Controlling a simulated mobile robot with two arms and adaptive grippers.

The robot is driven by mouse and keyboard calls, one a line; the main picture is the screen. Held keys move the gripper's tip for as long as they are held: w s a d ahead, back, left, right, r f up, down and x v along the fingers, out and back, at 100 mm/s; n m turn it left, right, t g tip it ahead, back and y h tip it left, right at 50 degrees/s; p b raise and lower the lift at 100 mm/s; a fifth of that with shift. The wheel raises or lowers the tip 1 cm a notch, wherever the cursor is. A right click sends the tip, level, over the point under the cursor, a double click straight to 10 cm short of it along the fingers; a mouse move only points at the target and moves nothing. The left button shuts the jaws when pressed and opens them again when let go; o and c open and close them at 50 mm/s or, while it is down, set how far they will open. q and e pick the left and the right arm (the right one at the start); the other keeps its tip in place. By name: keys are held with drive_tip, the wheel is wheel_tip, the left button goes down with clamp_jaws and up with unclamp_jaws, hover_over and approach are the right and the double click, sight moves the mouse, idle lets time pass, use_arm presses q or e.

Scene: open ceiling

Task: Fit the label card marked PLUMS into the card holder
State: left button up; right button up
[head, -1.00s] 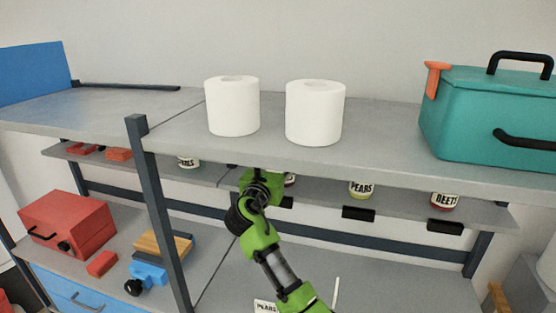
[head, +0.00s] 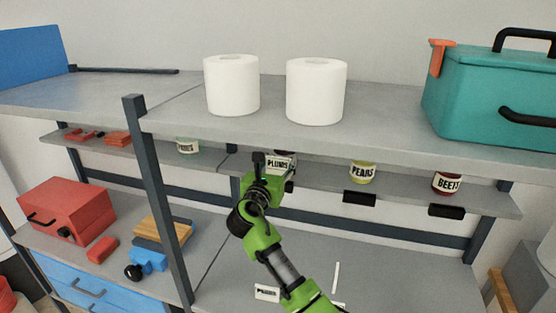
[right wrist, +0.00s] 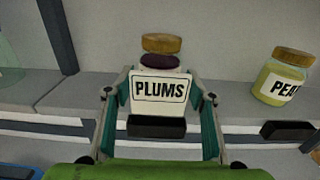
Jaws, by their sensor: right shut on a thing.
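My right gripper (head: 274,172) is shut on the white PLUMS label card (right wrist: 159,90), one finger at each side edge. The card is upright and faces the right wrist camera; it also shows between the fingers in the head view (head: 280,163). The black card holder (right wrist: 157,127) on the shelf front shows just below the card in the right wrist view. The card's lower edge meets the holder's top edge in the picture; I cannot tell if they touch. A dark purple jar with a golden lid (right wrist: 161,44) stands behind the card. My left gripper is not in view.
The PEARS jar (head: 362,172) and BEETS jar (head: 446,184) stand to the right, above empty black holders (head: 359,198) (head: 446,211). A loose card (head: 267,293) lies on the lower surface. The top shelf with two white rolls (head: 232,85) (head: 316,92) overhangs the jars.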

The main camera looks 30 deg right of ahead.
drive_tip(key=shift+f, duration=0.2)
idle(0.6)
drive_tip(key=shift+p, duration=0.45)
drive_tip(key=shift+r+p, duration=0.1)
drive_tip(key=shift+p, duration=0.5)
idle(0.8)
drive_tip(key=shift+f+b, duration=0.75)
drive_tip(key=shift+f, duration=1.3)
drive_tip(key=o, duration=1)
